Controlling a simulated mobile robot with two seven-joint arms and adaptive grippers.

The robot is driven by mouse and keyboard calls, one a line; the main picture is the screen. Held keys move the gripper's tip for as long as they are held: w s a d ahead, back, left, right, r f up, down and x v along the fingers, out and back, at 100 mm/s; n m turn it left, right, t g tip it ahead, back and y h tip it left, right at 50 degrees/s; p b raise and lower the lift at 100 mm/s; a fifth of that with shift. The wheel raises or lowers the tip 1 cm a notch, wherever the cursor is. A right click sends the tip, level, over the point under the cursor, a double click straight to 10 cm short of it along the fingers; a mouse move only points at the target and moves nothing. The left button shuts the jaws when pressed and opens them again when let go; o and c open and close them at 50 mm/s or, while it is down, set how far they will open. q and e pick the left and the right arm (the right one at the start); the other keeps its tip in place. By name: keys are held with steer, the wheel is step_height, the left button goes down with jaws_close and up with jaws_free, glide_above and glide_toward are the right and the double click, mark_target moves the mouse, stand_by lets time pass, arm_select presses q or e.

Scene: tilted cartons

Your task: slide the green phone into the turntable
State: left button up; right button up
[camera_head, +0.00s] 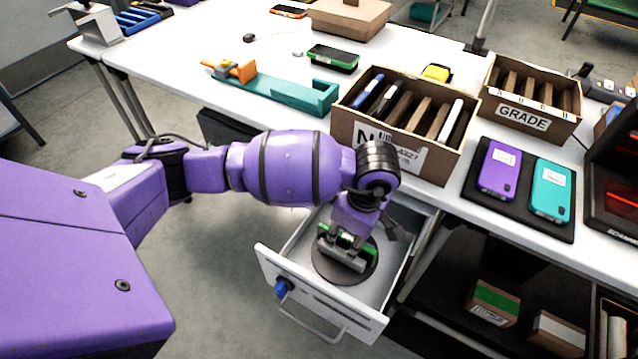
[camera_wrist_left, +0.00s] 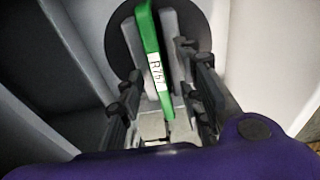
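The green phone (camera_head: 345,241) is in the slot of the turntable, a dark round disc (camera_head: 329,268) with grey upright walls, inside the open white drawer. In the left wrist view the green phone (camera_wrist_left: 149,48) stands on edge between two pale walls, with a white label reading R767. The turntable's disc (camera_wrist_left: 124,42) lies beneath. My left gripper (camera_head: 347,233) is above the disc, pointing down. In the left wrist view its dark fingers (camera_wrist_left: 162,85) are spread on both sides of the phone, with gaps visible. The phone's lower end is partly hidden near the gripper. My right gripper is not seen.
The open drawer (camera_head: 323,303) has walls around the turntable. Above it, the table edge carries a carton of phones (camera_head: 424,165), a GRADE carton (camera_head: 522,119) and a dark mat (camera_head: 523,217) with purple and teal phones. A dark phone (camera_head: 333,57) lies farther back.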

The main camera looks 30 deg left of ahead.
arm_select(q)
steer(key=shift+w+r, duration=0.1)
steer(key=shift+r, duration=0.05)
steer(key=shift+d+r, duration=0.1)
steer(key=shift+r, duration=0.05)
step_height(320, 180, up, 12)
steer(key=d, duration=0.1)
steer(key=shift+d+f, duration=0.15)
steer(key=shift+f, duration=0.05)
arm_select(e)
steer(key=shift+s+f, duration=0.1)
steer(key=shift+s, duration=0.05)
arm_select(q)
steer(key=shift+r, duration=0.1)
step_height(320, 180, up, 7)
steer(key=p, duration=0.4)
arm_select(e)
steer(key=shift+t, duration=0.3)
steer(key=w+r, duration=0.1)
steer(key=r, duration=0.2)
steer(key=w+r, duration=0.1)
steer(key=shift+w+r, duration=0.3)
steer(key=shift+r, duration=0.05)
arm_select(q)
steer(key=shift+f, duration=0.25)
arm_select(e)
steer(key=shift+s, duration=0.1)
